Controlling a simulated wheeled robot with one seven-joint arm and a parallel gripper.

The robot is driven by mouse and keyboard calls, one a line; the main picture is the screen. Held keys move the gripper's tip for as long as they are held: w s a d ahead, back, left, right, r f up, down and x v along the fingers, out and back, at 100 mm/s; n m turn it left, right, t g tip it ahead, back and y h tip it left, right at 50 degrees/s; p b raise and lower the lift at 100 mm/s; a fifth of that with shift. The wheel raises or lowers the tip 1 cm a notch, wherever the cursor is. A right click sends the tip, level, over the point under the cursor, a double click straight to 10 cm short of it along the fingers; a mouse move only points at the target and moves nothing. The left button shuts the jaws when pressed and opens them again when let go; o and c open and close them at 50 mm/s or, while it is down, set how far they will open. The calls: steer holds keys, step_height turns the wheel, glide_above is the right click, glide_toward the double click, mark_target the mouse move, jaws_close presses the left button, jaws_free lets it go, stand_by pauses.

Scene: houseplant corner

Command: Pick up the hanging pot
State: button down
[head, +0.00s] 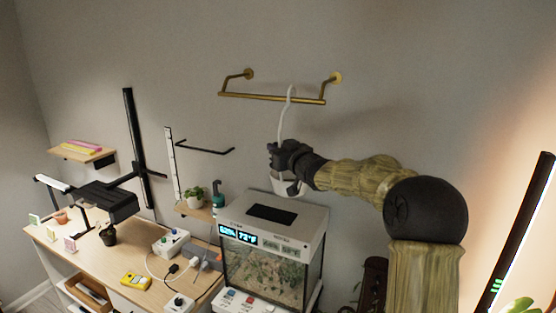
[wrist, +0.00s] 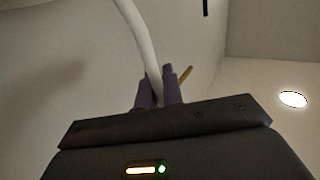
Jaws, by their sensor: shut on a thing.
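The hanging pot (head: 289,187) is white, with a long white stem that ends in a hook at the top. Its hook overlaps the brass wall rail (head: 260,97) in the head view; I cannot tell whether the rail bears it. My gripper (head: 276,152) is shut on the stem, below the rail and above the pot, and hides part of both. In the wrist view the white stem (wrist: 139,35) runs down between my two fingers (wrist: 158,88). The pot itself is out of the wrist view.
A terrarium box (head: 272,245) with a grey lid stands below the pot. A wooden desk (head: 110,265) at left holds a black lamp, a yellow device and power sockets. A small shelf (head: 197,210) bears a potted plant and a teal bottle. The wall above is mostly clear.

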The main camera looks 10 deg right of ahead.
step_height(320, 180, up, 8)
steer(key=p, duration=0.2)
steer(key=shift+f, duration=0.15)
stand_by(0.4)
